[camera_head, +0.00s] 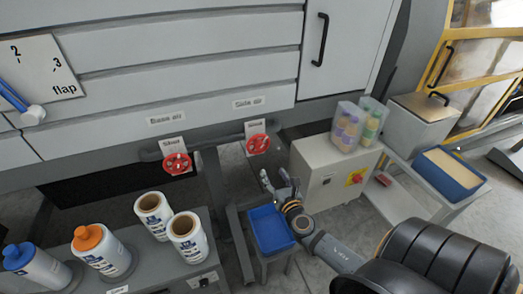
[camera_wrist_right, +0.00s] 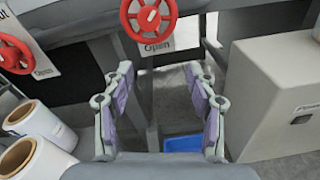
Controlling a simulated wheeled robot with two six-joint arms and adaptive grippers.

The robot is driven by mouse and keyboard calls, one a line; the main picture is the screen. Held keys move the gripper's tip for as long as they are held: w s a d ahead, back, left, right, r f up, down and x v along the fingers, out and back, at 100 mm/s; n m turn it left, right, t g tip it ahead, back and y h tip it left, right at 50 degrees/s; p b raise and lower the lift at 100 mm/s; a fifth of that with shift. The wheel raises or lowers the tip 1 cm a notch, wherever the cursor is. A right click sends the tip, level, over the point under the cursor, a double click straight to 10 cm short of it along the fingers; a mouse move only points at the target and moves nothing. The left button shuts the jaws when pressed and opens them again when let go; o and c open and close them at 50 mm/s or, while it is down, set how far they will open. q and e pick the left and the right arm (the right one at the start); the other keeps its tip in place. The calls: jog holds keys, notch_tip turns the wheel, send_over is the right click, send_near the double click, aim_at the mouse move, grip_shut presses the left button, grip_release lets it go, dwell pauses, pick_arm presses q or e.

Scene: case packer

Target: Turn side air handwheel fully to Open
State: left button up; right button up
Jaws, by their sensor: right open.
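The side air handwheel (camera_head: 258,144) is a small red wheel under the "Side air" label (camera_head: 249,102), with a white tag marked "Shut" above it. In the right wrist view the same red wheel (camera_wrist_right: 149,14) is at the top centre, cut off by the frame edge, with "Open" written below it. My right gripper (camera_head: 277,180) is open and empty, below and slightly right of the wheel, apart from it. Its two fingers (camera_wrist_right: 162,85) are spread in the right wrist view, below the wheel. My left gripper is not in view.
The base air handwheel (camera_head: 177,163) is to the left, also red. A blue tray (camera_head: 271,229) is below my gripper. A grey box (camera_head: 318,172) with a red switch is close on the right. White rolls (camera_head: 188,238) and bottles (camera_head: 102,251) stand at lower left.

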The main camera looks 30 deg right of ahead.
aim_at(260, 148)
jog(key=shift+n+t, duration=0.4)
jog(key=shift+n, duration=0.3)
jog(key=w+r, duration=0.1)
jog(key=w, duration=0.2)
jog(key=w+d+r+p, duration=0.1)
jog(key=w, duration=0.2)
jog(key=w+r, duration=0.1)
jog(key=w, duration=0.2)
jog(key=shift+w+d+r+p, duration=0.1)
jog(key=shift+w+d+p, duration=0.1)
jog(key=shift+d+p, duration=0.1)
jog(key=shift+w+d, duration=0.1)
jog(key=shift+w, duration=0.5)
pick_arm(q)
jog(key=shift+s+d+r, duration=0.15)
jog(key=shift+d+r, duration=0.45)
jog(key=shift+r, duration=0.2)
pick_arm(e)
jog(key=c, duration=1.2)
